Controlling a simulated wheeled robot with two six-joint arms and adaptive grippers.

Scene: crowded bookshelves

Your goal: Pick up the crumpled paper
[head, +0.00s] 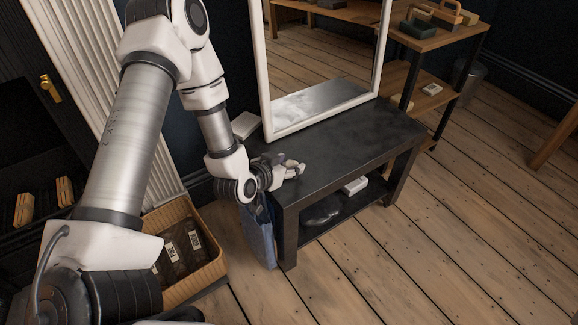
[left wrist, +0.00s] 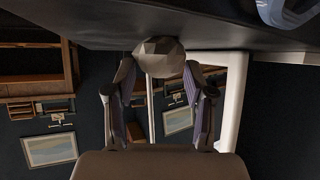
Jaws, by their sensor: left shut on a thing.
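The crumpled paper (left wrist: 160,56) is a grey-beige faceted ball between the fingertips in the left wrist view. My left gripper (head: 290,171) is low over the left end of the black bench (head: 345,143), shut on the paper. Its fingers also show in the left wrist view (left wrist: 159,78), one on each side of the ball. In the head view the paper is small and hard to tell from the pale fingertips. I cannot tell whether it still touches the bench top. My right gripper is not in view.
A white-framed mirror (head: 269,90) stands on the bench behind my gripper. A white box (head: 355,185) and a dark object (head: 322,214) lie on the lower shelf. Blue cloth (head: 262,237) hangs at the bench's left end. A basket (head: 207,273) holds dark packs. The bench top's right half is clear.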

